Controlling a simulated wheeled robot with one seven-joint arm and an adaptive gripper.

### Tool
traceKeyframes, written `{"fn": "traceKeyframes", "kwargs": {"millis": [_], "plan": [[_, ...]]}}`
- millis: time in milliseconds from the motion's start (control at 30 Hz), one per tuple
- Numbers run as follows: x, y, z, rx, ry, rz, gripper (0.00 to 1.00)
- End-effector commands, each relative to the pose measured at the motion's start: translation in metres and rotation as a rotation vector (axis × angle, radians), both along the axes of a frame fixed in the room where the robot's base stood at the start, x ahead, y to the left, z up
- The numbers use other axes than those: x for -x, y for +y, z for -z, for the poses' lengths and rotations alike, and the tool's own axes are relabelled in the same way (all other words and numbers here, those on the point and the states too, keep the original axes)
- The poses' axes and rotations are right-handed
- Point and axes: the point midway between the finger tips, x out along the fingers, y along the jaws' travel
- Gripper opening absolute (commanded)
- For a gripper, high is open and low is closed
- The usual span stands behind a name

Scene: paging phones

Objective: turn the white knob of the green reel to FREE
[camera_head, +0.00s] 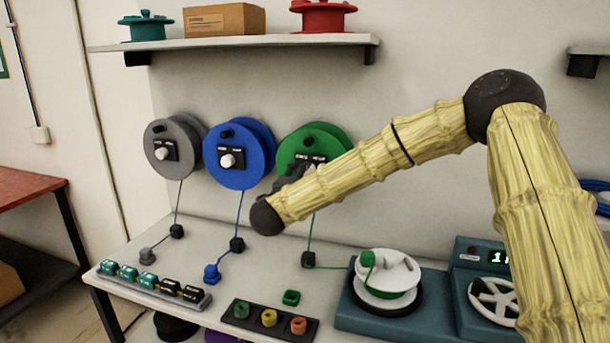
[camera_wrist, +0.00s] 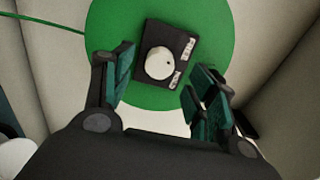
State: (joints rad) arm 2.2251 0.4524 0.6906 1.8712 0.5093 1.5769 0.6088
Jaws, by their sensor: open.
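The green reel (camera_head: 325,137) is on the wall, to the right of the blue and grey reels. My arm covers its lower part in the head view, and its knob is hidden there. In the head view my gripper (camera_head: 290,178) is in front of the reel, partly hidden.
The blue reel (camera_head: 250,148) and grey reel (camera_head: 165,135) hang close on the left. A green cord runs down to a block (camera_head: 308,260) on the bench. A white spool device (camera_head: 385,275) and colored plugs (camera_head: 270,318) stand on the bench below. A shelf (camera_head: 240,42) is above.

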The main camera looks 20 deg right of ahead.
Motion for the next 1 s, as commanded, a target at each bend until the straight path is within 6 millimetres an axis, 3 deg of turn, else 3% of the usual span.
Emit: {"fn": "traceKeyframes", "kwargs": {"millis": [200, 400, 1000], "plan": [[0.032, 0.021, 0.0, 0.001, 0.001, -0.001, 0.58], [0.05, 0.033, 0.0, 0.001, 0.001, 0.0, 0.58], [0.055, 0.038, 0.0, 0.0, 0.0, -0.001, 0.58]]}}
